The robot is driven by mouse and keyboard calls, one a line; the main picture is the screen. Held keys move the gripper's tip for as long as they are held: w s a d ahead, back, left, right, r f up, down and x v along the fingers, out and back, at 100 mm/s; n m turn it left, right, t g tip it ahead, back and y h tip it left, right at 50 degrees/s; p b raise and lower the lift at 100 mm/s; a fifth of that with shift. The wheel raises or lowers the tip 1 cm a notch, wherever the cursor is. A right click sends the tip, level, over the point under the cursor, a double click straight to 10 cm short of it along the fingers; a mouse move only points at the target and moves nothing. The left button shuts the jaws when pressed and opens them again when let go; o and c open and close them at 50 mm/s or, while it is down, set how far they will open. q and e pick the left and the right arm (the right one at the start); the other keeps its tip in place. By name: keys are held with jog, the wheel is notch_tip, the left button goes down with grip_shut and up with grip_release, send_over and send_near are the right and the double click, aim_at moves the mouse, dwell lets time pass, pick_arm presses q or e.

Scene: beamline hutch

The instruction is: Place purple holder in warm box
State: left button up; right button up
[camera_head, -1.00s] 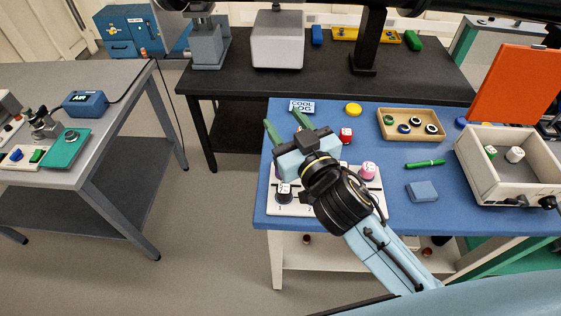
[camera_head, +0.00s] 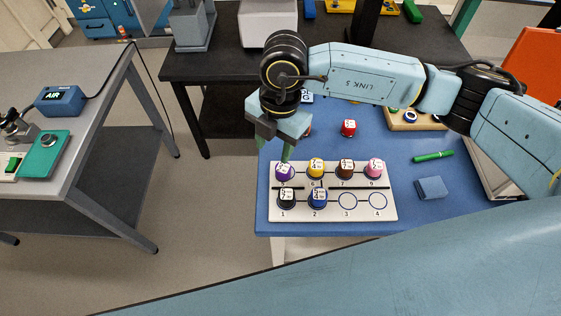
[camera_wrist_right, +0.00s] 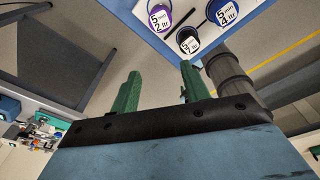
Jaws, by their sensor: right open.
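The purple holder (camera_head: 284,172) stands upright with a white label on top, at the back-left spot of a white numbered rack (camera_head: 347,215). It also shows at the top of the right wrist view (camera_wrist_right: 157,17). My right gripper (camera_head: 272,146) is open and empty, above and just behind the purple holder, its green fingers pointing down. In the right wrist view the gripper (camera_wrist_right: 160,72) has nothing between its fingers. A pale box (camera_head: 484,170) with an orange lid (camera_head: 532,62) is at the right, mostly hidden by my right arm. My left gripper is out of view.
Yellow (camera_head: 316,167), brown (camera_head: 345,168) and pink (camera_head: 375,168) holders share the back row. Black (camera_head: 286,197) and blue (camera_head: 317,198) holders stand in front; spots 3 and 4 are empty. A red holder (camera_head: 348,127), green pen (camera_head: 433,156) and blue block (camera_head: 432,187) lie nearby.

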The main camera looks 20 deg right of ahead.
jog(key=w+d+h, duration=0.1)
jog(key=w+d, duration=0.1)
jog(key=d, duration=0.1)
send_over(283, 167)
jog(key=shift+m, duration=0.4)
notch_tip(283, 167, down, 7)
jog(key=shift+s+f, duration=0.1)
jog(key=shift+f, duration=0.05)
jog(key=shift+f+p, duration=0.4)
jog(key=shift+f, duration=2.45)
jog(key=c, duration=0.9)
